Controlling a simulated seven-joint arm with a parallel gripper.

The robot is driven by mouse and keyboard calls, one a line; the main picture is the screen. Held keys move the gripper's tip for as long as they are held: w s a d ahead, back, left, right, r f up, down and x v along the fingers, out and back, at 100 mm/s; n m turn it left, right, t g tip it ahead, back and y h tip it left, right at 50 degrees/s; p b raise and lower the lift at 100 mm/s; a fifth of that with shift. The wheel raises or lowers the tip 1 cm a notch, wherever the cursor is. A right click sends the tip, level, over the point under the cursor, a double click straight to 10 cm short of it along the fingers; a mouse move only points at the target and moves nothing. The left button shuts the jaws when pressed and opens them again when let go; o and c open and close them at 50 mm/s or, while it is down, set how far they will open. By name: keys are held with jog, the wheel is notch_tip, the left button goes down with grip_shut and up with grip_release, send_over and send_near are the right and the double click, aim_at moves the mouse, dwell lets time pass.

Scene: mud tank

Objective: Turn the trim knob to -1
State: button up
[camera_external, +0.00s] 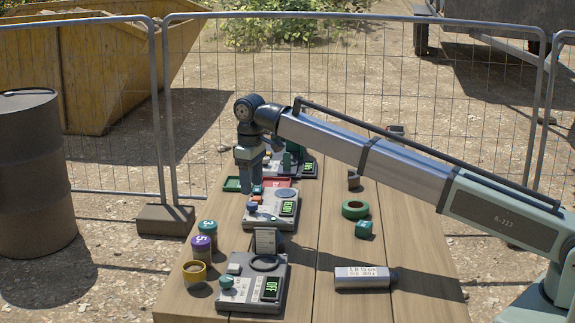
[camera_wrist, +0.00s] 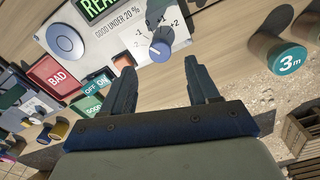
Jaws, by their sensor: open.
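The trim knob (camera_wrist: 160,50) is a round blue knob on a pale grey panel (camera_wrist: 110,52), with marks -1, +1 and +2 printed around it in the wrist view. I cannot tell which mark it points to. In the external view the blue knob (camera_external: 252,206) sits at the left front of the middle grey device (camera_external: 273,222). My gripper (camera_wrist: 158,66) is open and empty. Its two dark fingers point towards the knob, one on either side of it in the wrist view, apparently not touching it. In the external view my gripper (camera_external: 250,190) hangs just behind the knob.
The panel carries a green display (camera_wrist: 100,10), a round grey button (camera_wrist: 65,41) and an OFF/ON switch (camera_wrist: 97,83). Red BAD (camera_wrist: 50,76) and green GOOD (camera_wrist: 86,108) trays lie beside it. Labelled cylinders (camera_external: 201,246) and another device (camera_external: 250,290) stand nearer the front. Green tape (camera_external: 355,209) lies right.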

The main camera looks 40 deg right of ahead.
aim_at(252, 204)
notch_tip(252, 204, up, 8)
jog(key=shift+r, duration=0.15)
dwell(0.4)
